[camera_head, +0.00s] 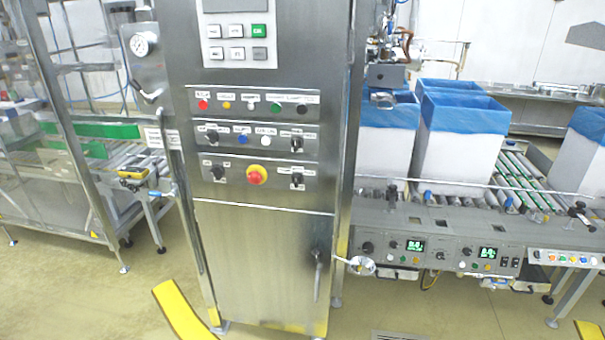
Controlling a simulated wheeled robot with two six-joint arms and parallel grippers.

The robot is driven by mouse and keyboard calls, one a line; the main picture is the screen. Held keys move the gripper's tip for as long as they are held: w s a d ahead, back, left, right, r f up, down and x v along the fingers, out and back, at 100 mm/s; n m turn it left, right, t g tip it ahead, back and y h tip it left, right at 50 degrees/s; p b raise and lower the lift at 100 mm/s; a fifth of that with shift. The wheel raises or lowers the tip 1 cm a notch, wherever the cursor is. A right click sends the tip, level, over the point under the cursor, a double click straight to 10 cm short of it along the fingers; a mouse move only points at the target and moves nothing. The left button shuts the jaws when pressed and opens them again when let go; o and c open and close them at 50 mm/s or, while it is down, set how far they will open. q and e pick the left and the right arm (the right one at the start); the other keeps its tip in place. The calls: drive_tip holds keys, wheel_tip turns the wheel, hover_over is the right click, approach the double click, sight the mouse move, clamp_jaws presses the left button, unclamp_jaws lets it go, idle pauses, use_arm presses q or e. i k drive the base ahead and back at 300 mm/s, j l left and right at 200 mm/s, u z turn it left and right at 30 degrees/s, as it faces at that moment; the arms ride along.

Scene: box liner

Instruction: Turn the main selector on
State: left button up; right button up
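A steel control cabinet (262,250) stands upright in the middle of the view, with several rows of controls on its front. The bottom row has a black selector knob (218,172) at its left, a red mushroom button on a yellow ring (256,175) in the middle, and another black selector knob (297,179) at its right. The row above also has black selector knobs at its left (212,136) and right (297,143). The labels are too small to read, so I cannot tell which knob is the main selector or how it is set. Neither gripper is in view.
A roller conveyor (530,180) with blue-lined white boxes (455,150) stands at the right. A metal frame with another conveyor (75,185) stands at the left. A yellow floor barrier (183,308) lies before the cabinet. Bare floor (80,290) shows at the lower left.

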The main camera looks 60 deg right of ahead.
sight(217, 171)
drive_tip(key=z, duration=1.95)
